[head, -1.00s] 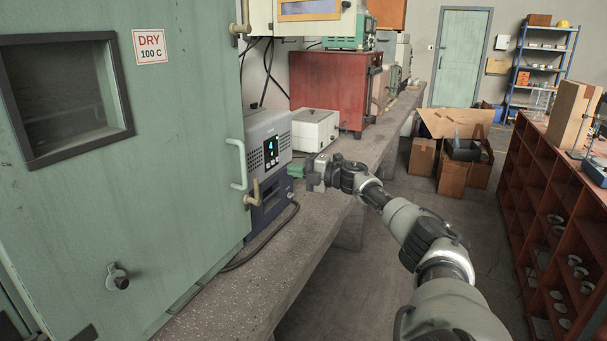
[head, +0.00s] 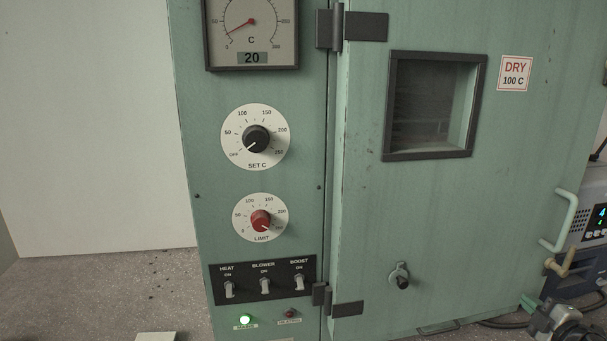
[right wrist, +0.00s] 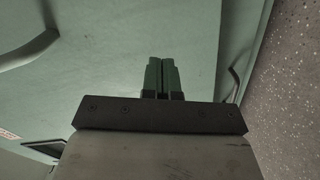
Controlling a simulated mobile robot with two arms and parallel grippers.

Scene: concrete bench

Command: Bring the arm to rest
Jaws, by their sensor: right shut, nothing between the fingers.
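My right gripper (head: 527,306) shows at the bottom right of the head view, its green fingers in front of the lower right part of the oven door (head: 365,230). In the right wrist view the two fingers (right wrist: 162,70) are together with nothing between them. They point along the green door, and I cannot tell from this how close they are to it. Most of my right arm is outside the head view. My left gripper does not show.
The green oven has a dial reading 20, two knobs, several switches (head: 264,283) and a lit green lamp (head: 245,320). Its handle (head: 562,220) sticks out on the right, near a grey instrument (head: 596,215). The speckled bench (head: 110,290) is mostly clear at left.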

